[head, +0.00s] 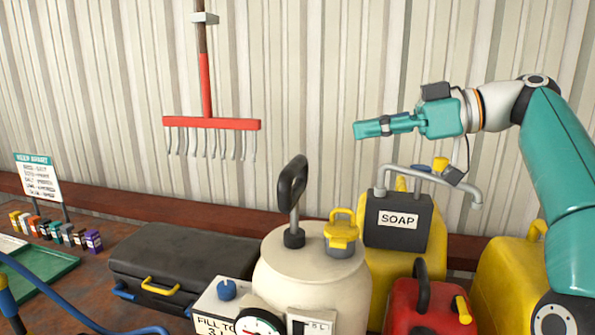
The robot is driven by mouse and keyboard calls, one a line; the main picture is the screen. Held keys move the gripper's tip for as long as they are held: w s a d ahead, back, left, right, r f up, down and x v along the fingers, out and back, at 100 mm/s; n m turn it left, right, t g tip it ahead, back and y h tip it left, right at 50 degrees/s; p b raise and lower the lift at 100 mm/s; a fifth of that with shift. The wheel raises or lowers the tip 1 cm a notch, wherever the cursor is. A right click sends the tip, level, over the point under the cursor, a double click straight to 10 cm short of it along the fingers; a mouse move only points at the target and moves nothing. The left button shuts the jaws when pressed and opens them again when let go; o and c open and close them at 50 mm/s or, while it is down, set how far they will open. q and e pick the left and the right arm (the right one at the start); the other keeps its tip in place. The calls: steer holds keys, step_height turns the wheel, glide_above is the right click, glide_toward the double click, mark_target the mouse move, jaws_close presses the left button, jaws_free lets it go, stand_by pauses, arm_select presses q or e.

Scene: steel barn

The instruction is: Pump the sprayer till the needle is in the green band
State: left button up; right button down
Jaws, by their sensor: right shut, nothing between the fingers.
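The cream sprayer tank (310,275) stands at the bottom centre. Its black loop pump handle (292,184) stands up on a grey rod above a black collar, with some rod showing. A yellow cap (341,233) sits beside it on the tank top. The round gauge (262,326) on the tank's front is cut by the bottom edge; some red shows on its face, but I cannot read the needle. My right gripper (362,130) is shut and empty, pointing left, above and to the right of the pump handle and apart from it. My left gripper is out of view.
A yellow SOAP can (379,270) with a grey bent spout stands close right of the sprayer. A red can (404,308) and another yellow can (509,268) stand further right. A black case (185,262) lies left. A red rake (210,123) hangs behind.

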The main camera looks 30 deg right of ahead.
mark_target(294, 180)
arm_select(q)
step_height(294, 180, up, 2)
steer(key=shift+p, duration=0.45)
arm_select(e)
step_height(294, 180, up, 2)
steer(key=shift+s+d+r, duration=0.1)
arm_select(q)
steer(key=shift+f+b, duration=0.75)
arm_select(e)
steer(key=w+a+f, duration=0.6)
steer(key=w, duration=0.1)
steer(key=shift+w+a+f, duration=0.2)
steer(key=shift+a, duration=0.05)
